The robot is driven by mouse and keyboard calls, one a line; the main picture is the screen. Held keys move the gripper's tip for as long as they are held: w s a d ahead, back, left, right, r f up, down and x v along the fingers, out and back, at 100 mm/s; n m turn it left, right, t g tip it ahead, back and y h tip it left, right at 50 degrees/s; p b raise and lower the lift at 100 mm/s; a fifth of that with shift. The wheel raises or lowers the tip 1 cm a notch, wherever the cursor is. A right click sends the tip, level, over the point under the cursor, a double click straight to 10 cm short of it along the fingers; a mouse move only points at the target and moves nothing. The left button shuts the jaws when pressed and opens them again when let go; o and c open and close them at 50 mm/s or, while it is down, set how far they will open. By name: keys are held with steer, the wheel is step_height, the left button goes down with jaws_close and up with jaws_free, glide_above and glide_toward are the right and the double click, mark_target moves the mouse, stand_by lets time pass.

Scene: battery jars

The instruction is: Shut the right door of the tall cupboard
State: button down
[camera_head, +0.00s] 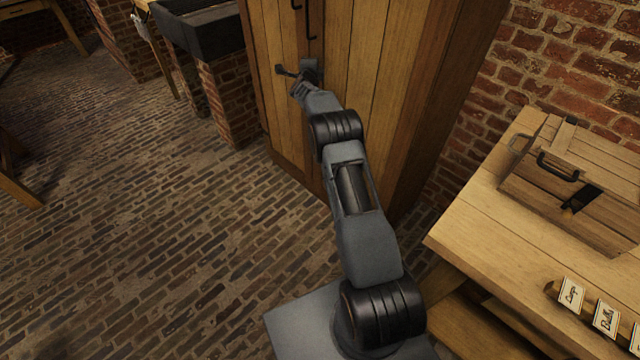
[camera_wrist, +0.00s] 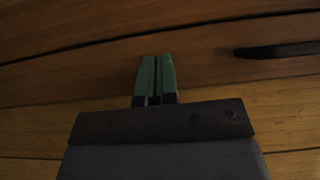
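The tall cupboard (camera_head: 415,110) stands against the brick wall, with its plank front facing me. Its right door (camera_head: 352,60) looks flush or nearly flush with the left door (camera_head: 272,50); I cannot tell if a small gap stays. A black handle (camera_head: 312,20) shows near the middle seam. My gripper (camera_head: 296,74) is up at the door front near that seam, below the handles. In the wrist view its green fingertips (camera_wrist: 156,68) are together with nothing between them, close to the planks; contact is unclear. A dark handle (camera_wrist: 278,50) lies to their right there.
A wooden bench (camera_head: 470,230) at the right carries a wooden chest (camera_head: 575,180) and some label cards (camera_head: 605,318). A dark stone sink (camera_head: 205,28) on brick piers stands left of the cupboard. The brick floor (camera_head: 150,240) at the left is clear.

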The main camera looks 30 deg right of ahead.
steer(key=s+a+b, duration=0.2)
steer(key=s+a, duration=0.3)
steer(key=a, duration=0.8)
steer(key=s+a+f+n+g+y+p, duration=0.1)
steer(key=s+a+f+n+g+y, duration=0.35)
steer(key=a+f+n+y, duration=0.6)
steer(key=s+a+r+n+g+p, duration=0.1)
steer(key=s+r+n+g+p, duration=0.35)
steer(key=s, duration=0.75)
steer(key=s+r+n+g+p, duration=0.2)
steer(key=s+r+n, duration=0.4)
steer(key=s, duration=0.5)
steer(key=s+d+r+n+p, duration=0.1)
steer(key=s+r+n+p, duration=0.1)
steer(key=s+r+p, duration=0.2)
steer(key=s+d+r+n+p, duration=0.1)
steer(key=s+r+p, duration=0.3)
steer(key=s+r, duration=0.7)
steer(key=s, duration=0.3)
steer(key=shift+s+d+n+h, duration=0.25)
steer(key=shift+n+h, duration=0.1)
steer(key=shift+n, duration=0.05)
